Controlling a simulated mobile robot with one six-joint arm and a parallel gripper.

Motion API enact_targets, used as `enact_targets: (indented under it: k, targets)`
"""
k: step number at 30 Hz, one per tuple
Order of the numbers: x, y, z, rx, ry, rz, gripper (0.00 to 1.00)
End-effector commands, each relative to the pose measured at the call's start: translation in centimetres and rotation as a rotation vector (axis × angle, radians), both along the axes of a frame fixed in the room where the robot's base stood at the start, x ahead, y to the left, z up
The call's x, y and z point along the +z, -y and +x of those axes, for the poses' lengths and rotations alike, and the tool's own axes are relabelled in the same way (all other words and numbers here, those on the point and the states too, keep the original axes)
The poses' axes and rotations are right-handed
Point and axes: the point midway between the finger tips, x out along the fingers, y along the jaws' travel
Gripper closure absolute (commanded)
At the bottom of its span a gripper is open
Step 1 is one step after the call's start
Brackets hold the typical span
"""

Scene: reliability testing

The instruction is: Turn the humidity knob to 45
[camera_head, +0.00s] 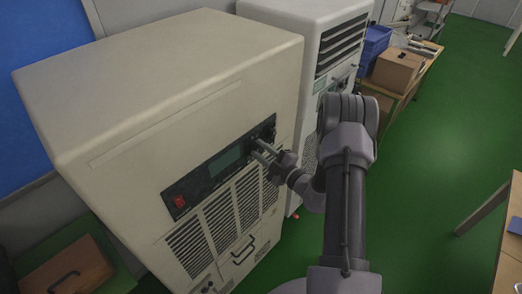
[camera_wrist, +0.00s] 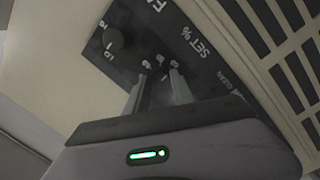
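The dark control panel (camera_head: 222,165) is on the front of a large beige cabinet, with a green-grey display (camera_head: 225,160) on it. My gripper (camera_head: 257,149) reaches the panel's right end, its two fingers apart. In the wrist view, the gripper (camera_wrist: 157,80) points at the panel (camera_wrist: 130,62) beside the "SET %" lettering. Small light marks show around the fingertips; the humidity knob itself cannot be made out clearly and may be hidden between the fingers. Another round dark knob (camera_wrist: 113,39) with "LO" beside it stands to the left, clear of the fingers.
A red switch (camera_head: 180,202) sits at the panel's left end, and vent grilles (camera_head: 219,218) lie below. A second white unit (camera_head: 318,50) stands to the right. Beyond are a blue crate (camera_head: 376,42) and a cardboard box (camera_head: 397,69). Green floor is open at right.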

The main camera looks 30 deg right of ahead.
Motion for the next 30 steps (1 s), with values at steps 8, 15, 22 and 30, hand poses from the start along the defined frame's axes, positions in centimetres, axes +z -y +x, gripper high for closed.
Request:
enact_targets:
  k: [8, 15, 22, 30]
  targets:
    - [-0.01, 0.01, -0.01, 0.000, 0.001, -0.003, 1.00]
    - [-0.14, 0.03, 0.01, 0.000, 0.023, -0.061, 1.00]
    - [-0.33, 0.08, 0.02, 0.000, 0.080, -0.217, 1.00]
    - [-0.41, 0.10, 0.02, 0.000, 0.167, -0.457, 1.00]
